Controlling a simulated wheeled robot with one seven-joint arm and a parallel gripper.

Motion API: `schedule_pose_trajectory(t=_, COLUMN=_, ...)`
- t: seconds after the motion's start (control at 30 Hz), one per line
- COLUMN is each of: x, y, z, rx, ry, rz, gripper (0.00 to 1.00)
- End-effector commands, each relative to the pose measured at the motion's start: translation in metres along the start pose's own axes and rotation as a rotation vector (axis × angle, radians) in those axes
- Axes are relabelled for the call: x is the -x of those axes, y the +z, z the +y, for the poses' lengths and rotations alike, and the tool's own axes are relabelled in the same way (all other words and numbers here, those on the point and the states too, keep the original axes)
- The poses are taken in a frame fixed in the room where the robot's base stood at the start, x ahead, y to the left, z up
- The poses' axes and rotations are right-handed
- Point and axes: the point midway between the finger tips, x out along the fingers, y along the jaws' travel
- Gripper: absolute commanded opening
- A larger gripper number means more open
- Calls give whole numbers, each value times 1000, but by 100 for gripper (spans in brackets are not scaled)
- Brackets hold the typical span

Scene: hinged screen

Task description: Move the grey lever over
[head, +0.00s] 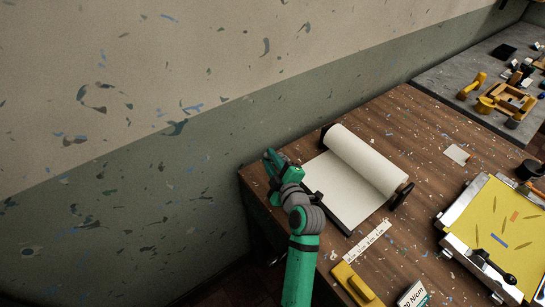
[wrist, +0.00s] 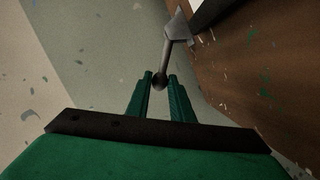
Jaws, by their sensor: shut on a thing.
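The grey lever (wrist: 170,50) shows in the wrist view. It runs from a pointed grey mount beside the brown table down to a dark round knob (wrist: 160,83). My gripper (wrist: 160,82) has its two green fingers on either side of the knob, shut on it. In the head view my gripper (head: 272,159) is at the left end of the wooden table, just left of the paper roll stand. The lever cannot be made out there, as my green and grey arm covers that spot.
A white paper roll (head: 368,161) in a black stand lies right of my arm on the wooden table (head: 425,125). A yellow block (head: 357,285) and a framed yellow board (head: 495,226) lie further right. A speckled wall (head: 190,140) stands close behind my gripper.

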Motion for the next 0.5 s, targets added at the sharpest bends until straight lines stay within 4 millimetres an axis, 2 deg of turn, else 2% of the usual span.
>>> schedule_pose_trajectory(t=0.17, x=0, y=-1, z=-10, rx=-2, ry=-3, rz=0, gripper=8)
schedule_pose_trajectory(t=0.5, x=0, y=-1, z=-11, rx=-1, ry=-2, rz=0, gripper=7)
